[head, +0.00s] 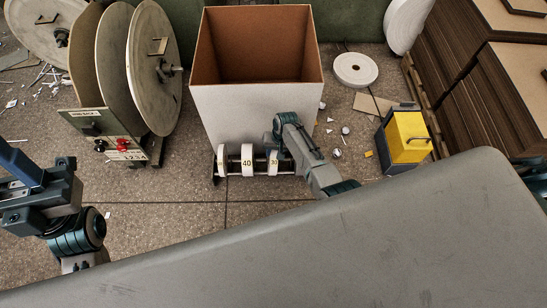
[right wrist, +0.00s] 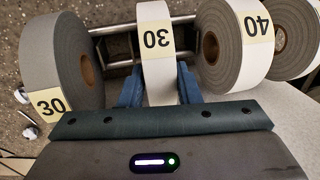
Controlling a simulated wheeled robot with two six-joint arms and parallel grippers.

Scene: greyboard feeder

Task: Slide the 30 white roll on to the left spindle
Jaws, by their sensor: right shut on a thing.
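A white roll marked 30 (head: 273,162) sits in the low rack in front of the big box. My right gripper (head: 277,150) reaches down over it. In the right wrist view the blue fingers (right wrist: 158,85) are shut on this 30 roll (right wrist: 157,45), one on each side. A second roll marked 30 (right wrist: 60,55) stands to its left there, and a 40 roll (right wrist: 237,48) to its right. Round grey discs with spindles stand at the left; one spindle (head: 172,70) sticks out of the front disc (head: 155,45). My left gripper (head: 82,262) is low at the left, its jaws unclear.
The rack (head: 216,181) holds several rolls close together. A tall open box (head: 250,110) stands right behind it. A control panel (head: 112,148) is below the discs. A yellow-topped box (head: 405,135), a loose white roll (head: 355,70) and board stacks (head: 485,85) are at the right.

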